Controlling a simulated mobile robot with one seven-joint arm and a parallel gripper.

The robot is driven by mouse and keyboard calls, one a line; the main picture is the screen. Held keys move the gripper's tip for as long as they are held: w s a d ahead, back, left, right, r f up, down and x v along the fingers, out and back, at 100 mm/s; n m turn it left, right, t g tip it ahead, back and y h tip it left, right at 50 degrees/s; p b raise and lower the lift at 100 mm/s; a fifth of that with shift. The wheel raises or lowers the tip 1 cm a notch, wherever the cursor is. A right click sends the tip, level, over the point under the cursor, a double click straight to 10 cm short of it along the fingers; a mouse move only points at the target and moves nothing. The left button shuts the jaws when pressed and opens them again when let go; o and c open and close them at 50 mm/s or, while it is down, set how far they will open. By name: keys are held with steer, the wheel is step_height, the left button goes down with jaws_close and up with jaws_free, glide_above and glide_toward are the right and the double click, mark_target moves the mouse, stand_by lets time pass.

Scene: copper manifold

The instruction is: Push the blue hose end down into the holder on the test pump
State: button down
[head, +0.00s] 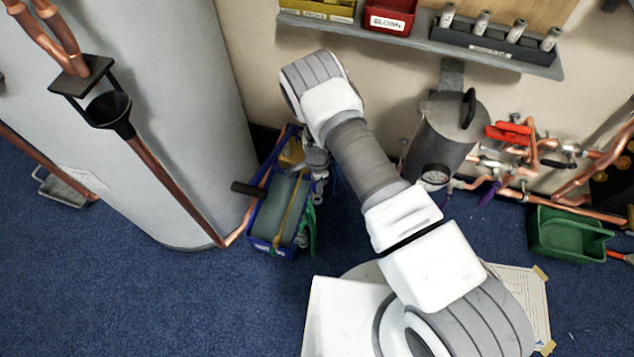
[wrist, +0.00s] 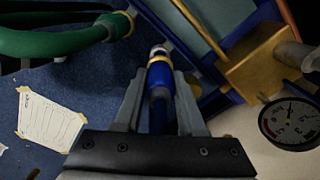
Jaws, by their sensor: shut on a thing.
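The test pump (head: 262,233) is a blue open box with a grey-green tank and a dark handle, on the floor beside the large grey cylinder. In the wrist view its blue edge (wrist: 165,32) and brass block (wrist: 262,68) show. My gripper (wrist: 160,92) is shut on the blue hose end (wrist: 158,76), which has a yellow band and a metal tip. The tip points toward the pump's blue edge. I cannot tell whether it touches the pump, and I cannot make out the holder clearly. In the head view my arm mostly hides the gripper, at the pump's right side.
A green hose (wrist: 50,42) runs close to the left of the hose end. A green bin (head: 568,238) is farther right.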

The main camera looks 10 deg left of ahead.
steer(key=shift+f, duration=0.25)
steer(key=shift+f, duration=1.2)
steer(key=shift+f, duration=0.75)
stand_by(0.4)
steer(key=shift+c, duration=2.1)
jaws_free()
step_height(320, 180, up, 18)
steer(key=p, duration=0.6)
steer(key=shift+f, duration=0.25)
